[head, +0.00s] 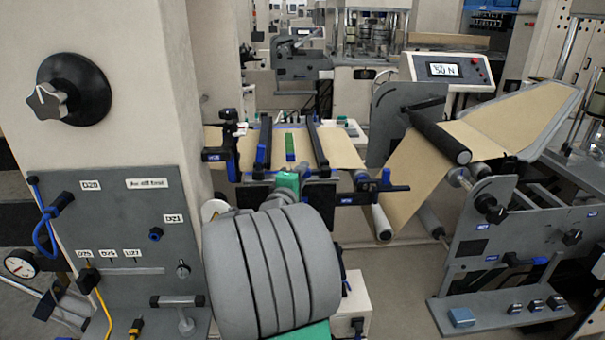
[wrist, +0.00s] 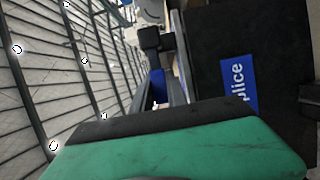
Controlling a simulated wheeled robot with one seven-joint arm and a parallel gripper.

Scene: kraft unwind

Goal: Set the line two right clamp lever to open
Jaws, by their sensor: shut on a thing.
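My gripper (head: 287,182), with green fingers, is at the near edge of the splice table, partly hidden behind my grey arm. In the wrist view a green finger with a black pad (wrist: 170,130) fills the bottom. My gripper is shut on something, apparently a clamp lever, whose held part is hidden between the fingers. Long dark clamp bars with blue parts cross the brown web, one on the left (head: 263,146) and one on the right (head: 318,143). I cannot read the lever's angle. A dark plate with a blue splice label (wrist: 238,84) shows beyond the finger.
Brown kraft web (head: 345,148) runs over the table and up to a roller (head: 437,135) on the right. A blue-and-black bracket (head: 370,188) sticks out right of my gripper. A grey control panel (head: 130,250) stands close on the left. A tension display (head: 445,70) is behind.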

